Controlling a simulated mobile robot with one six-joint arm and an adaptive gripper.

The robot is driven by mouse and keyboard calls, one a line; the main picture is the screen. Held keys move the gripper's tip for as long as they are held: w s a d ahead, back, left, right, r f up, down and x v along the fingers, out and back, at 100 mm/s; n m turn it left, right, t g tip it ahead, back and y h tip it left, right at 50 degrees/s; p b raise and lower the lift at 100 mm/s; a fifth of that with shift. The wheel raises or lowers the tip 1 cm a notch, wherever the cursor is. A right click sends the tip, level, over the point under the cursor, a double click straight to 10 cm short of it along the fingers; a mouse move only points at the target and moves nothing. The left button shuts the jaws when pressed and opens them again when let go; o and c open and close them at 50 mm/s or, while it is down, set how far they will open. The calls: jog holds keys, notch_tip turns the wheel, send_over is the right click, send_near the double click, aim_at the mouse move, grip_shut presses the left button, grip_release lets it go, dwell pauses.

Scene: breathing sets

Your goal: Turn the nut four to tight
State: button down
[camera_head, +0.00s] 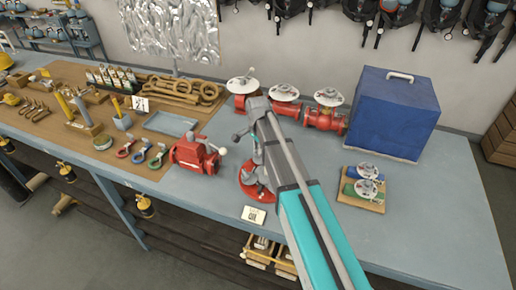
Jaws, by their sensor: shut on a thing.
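A red round flanged fitting (248,190) stands on the bench near its front edge, with small grey parts on top. My gripper (257,172) points down over this fitting, partly hidden by my teal arm. It is shut on a nut at the fitting's top; the nut itself is too small and covered to make out. I cannot tell the nuts apart by number or see how tight they sit.
Red valves with white handwheels (285,92) stand behind. A blue box (393,115) and a wooden board with two valves (345,198) are right. The bench's right front is clear.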

jog(key=shift+m, duration=0.8)
jog(key=c, duration=0.7)
grip_release()
